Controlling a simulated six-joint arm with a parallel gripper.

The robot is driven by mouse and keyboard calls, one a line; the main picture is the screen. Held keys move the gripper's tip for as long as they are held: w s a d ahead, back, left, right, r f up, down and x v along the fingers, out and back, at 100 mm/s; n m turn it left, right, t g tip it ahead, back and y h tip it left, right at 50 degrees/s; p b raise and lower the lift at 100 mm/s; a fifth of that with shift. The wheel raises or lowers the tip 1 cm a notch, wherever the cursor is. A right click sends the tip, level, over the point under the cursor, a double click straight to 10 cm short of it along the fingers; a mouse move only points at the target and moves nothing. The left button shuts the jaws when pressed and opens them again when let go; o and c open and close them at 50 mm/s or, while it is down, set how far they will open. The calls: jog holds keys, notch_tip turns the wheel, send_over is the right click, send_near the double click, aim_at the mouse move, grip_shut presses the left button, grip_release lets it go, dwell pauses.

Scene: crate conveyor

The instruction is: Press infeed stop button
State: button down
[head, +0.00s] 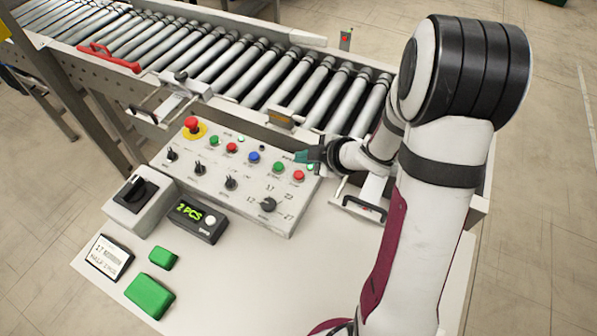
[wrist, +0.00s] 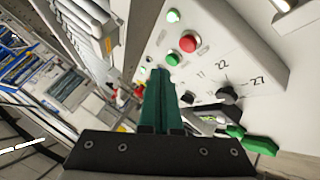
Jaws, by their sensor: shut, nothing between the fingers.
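The sloped grey control panel (head: 215,180) carries a row of push buttons. One red button (head: 231,147) is left of the blue button (head: 253,156). Another red button (head: 299,176) is at the right end, beside a green button (head: 278,167). The labels are too small to read, so I cannot tell which red button is the infeed stop. My gripper (head: 300,156) has green fingers, shut and empty, near the panel's upper right edge. In the wrist view, the fingertips (wrist: 160,72) appear just below a green button (wrist: 173,59), with a red button (wrist: 188,43) beyond; contact is unclear.
A red mushroom button (head: 192,124) sits at the panel's left end. A roller conveyor (head: 270,75) runs behind the panel. The table's front is mostly clear.

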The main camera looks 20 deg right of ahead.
aim_at(303, 176)
jog(key=shift+f, duration=1.65)
jog(key=shift+f, duration=0.15)
dwell(0.6)
jog(key=shift+f, duration=0.25)
jog(key=shift+f, duration=0.45)
dwell(0.6)
jog(key=shift+r, duration=0.85)
jog(key=shift+r, duration=0.1)
jog(key=shift+r, duration=2.4)
